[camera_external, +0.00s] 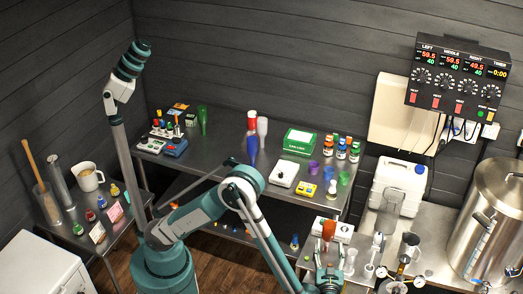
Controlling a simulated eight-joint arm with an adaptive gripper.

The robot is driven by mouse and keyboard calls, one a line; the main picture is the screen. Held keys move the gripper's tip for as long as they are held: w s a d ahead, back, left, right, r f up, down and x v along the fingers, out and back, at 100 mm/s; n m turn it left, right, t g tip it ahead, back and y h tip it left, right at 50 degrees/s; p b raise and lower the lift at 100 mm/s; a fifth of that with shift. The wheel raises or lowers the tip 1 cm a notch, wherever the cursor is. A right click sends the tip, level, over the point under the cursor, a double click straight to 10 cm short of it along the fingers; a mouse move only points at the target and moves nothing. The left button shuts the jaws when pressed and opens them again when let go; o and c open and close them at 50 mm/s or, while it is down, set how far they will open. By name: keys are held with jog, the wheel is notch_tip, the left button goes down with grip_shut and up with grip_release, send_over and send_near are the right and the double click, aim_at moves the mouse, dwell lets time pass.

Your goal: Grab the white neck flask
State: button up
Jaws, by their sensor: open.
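The white neck flask (262,130) stands on the metal table against the back wall. My gripper (328,250) appears at the lower right, in front of the small side bench, well apart from the white flask and nearer the camera. Its fingers point up the picture and are open, though they show small. An orange-brown thing (328,230) shows at its tips; I cannot tell whether they touch.
A green flask (203,119) stands farther left on the table (225,143). A green box (299,141), a white device (285,174) and several small bottles lie to the right. A white canister (398,187) and a steel kettle (492,220) stand at the right.

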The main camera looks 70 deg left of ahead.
jog(key=shift+c, duration=0.6)
jog(key=c, duration=0.3)
